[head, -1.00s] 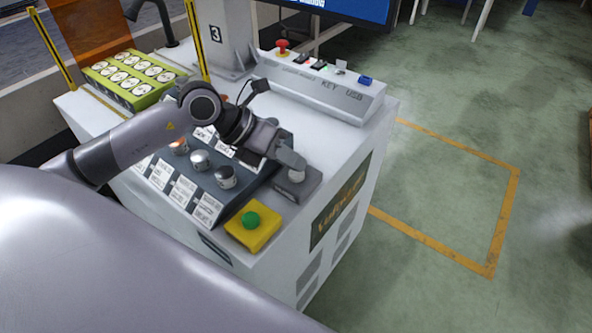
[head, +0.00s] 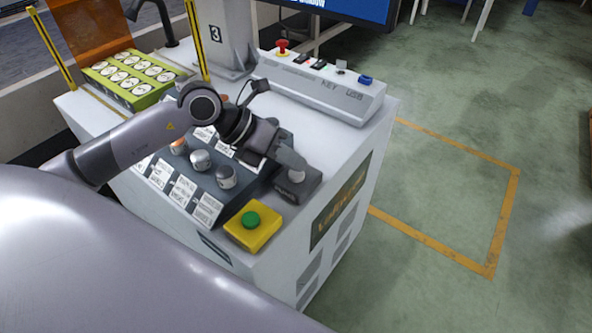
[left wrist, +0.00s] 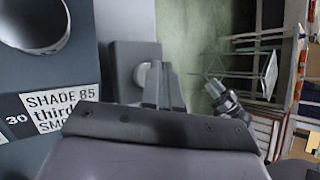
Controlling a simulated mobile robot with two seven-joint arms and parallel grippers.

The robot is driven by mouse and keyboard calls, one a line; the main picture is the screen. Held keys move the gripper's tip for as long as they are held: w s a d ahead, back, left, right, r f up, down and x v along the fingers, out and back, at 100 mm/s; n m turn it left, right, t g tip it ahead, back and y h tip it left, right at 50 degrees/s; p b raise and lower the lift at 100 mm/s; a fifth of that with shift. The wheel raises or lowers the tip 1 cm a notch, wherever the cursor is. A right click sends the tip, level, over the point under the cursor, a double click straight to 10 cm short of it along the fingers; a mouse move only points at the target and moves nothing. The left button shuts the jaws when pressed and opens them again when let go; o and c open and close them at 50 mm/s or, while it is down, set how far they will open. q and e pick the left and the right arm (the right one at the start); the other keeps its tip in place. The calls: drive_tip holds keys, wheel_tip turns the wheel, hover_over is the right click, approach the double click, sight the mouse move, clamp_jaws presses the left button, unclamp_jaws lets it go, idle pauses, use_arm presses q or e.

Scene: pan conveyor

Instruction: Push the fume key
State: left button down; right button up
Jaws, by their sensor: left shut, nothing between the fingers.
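A dark grey box (head: 292,190) with a pale round button (head: 297,175) stands at the right end of the control panel. Faint lettering on the box is too small to read, so I cannot confirm it as the fume key. The box (left wrist: 124,62) and its silver button (left wrist: 146,75) also show in the left wrist view. My left gripper (head: 302,164) is shut and empty, with its fingertips close to the button. In the left wrist view the fingers (left wrist: 159,82) overlap the button's right edge. I cannot tell whether they touch it. My right gripper is out of view.
A yellow box with a green button (head: 251,219) sits in front. Several round knobs (head: 226,177) with labels are on the dark panel. A raised console (head: 318,86) with a red button stands behind. A green tray (head: 129,76) is at the back left.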

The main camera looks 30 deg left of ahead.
sight(290, 173)
use_arm(q)
drive_tip(key=shift+f+b, duration=0.3)
drive_tip(key=shift+f, duration=0.15)
drive_tip(key=shift+r+p, duration=0.4)
drive_tip(key=shift+r, duration=0.05)
wheel_tip(290, 173, up, 6)
drive_tip(key=p, duration=0.4)
drive_tip(key=shift+r+p, duration=0.1)
drive_tip(key=shift+p, duration=0.2)
idle(0.4)
drive_tip(key=shift+a, duration=0.1)
